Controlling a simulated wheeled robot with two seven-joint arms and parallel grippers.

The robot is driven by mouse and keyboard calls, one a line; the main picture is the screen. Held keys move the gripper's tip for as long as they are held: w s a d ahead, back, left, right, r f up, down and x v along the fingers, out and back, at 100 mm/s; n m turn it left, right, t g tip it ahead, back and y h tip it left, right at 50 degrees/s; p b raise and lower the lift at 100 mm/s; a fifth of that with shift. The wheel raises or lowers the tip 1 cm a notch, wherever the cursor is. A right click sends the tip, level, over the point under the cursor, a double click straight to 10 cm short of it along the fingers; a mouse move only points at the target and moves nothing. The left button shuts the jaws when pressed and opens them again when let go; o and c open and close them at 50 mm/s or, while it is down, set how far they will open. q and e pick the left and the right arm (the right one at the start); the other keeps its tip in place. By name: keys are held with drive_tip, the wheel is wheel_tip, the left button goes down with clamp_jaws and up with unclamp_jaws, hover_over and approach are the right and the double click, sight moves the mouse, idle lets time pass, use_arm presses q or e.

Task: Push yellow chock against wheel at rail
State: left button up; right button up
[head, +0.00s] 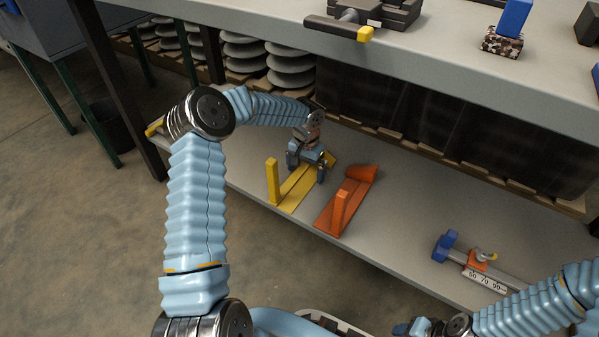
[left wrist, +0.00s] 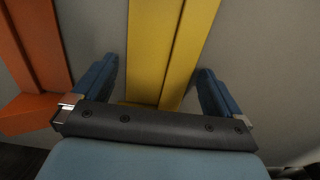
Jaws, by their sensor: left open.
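The yellow chock piece (head: 291,193) lies on the lower grey shelf, a long flat base with an upright post at its near end. My left gripper (head: 305,173) is open over the far part of this piece. In the left wrist view the yellow base (left wrist: 170,50) runs between the two spread blue fingers (left wrist: 157,85), with a gap visible on each side. The far end of the yellow piece is partly hidden by the gripper. I cannot make out a wheel. My right gripper (head: 413,327) is at the bottom edge, its jaw opening unclear.
A similar orange piece (head: 328,214) lies just right of the yellow one and shows left in the left wrist view (left wrist: 38,50). A blue-ended bar with a number scale (head: 485,279) lies further right. Grey disc stacks (head: 288,70) and dark crates stand behind. The upper tabletop (head: 440,55) overhangs.

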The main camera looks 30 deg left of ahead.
use_arm(q)
drive_tip(key=shift+f, duration=0.1)
drive_tip(key=shift+c, duration=0.3)
drive_tip(key=c, duration=1.4)
drive_tip(key=shift+c, duration=1)
